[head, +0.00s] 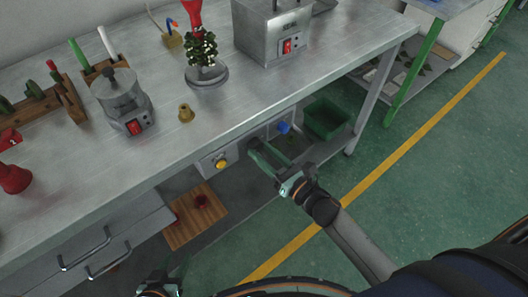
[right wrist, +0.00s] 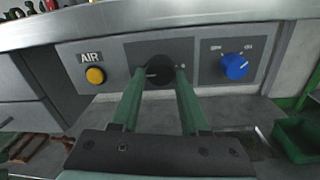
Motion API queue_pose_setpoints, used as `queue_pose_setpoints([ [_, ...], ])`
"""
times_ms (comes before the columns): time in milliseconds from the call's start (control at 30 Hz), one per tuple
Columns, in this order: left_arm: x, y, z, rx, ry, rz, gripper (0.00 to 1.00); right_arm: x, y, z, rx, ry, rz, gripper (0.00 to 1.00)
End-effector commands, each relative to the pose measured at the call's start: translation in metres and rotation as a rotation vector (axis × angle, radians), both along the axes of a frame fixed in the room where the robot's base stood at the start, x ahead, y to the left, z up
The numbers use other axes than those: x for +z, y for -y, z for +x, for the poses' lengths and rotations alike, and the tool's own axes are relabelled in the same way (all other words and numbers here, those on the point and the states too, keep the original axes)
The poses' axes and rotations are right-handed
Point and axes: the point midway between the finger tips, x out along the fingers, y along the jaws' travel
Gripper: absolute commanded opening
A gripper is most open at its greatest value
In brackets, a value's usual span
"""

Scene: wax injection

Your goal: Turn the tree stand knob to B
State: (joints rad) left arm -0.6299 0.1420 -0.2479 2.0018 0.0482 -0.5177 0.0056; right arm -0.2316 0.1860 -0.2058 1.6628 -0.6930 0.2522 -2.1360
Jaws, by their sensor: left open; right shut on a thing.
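A black round knob (right wrist: 159,74) sits in the middle of the control panel under the table edge, with a light pointer mark on its face. Its lettering is covered or too small to read. My right gripper (right wrist: 158,82) is shut on this knob, one green finger on each side; in the head view the gripper (head: 257,154) reaches the panel and hides the knob. The tree stand (head: 207,76) on the table carries a green wax tree (head: 201,47). My left gripper (head: 170,274) is open and empty at the bottom edge, partly out of view.
A yellow AIR button (right wrist: 95,75) is left of the black knob and a blue knob (right wrist: 234,67) is right of it. A green bin (head: 326,118) stands on the lower shelf. The metal table (head: 160,155) overhangs the panel. Drawers (head: 90,240) are at the left.

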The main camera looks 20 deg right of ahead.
Motion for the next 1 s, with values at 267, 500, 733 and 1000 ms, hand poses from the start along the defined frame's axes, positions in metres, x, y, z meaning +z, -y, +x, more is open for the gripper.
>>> queue_pose_setpoints([
  [267,0.0003,0.0003,0.0003,0.0,0.001,0.0,0.5,0.0001,-0.0002,-0.0002,0.001,0.0,0.0,0.0],
  [500,-0.0005,0.0004,0.0,-0.001,-0.001,0.0,0.5,0.0,-0.0003,-0.0003,0.001,-0.006,0.016,0.0],
  [733,-0.0023,0.0004,-0.0009,0.0,-0.004,0.0,0.5,-0.0001,-0.0005,-0.0003,0.001,-0.038,0.107,0.0],
  [1000,-0.0027,0.0006,-0.0013,-0.001,-0.006,0.0,0.5,-0.0002,-0.0008,-0.0003,0.0,-0.114,0.318,0.0],
])
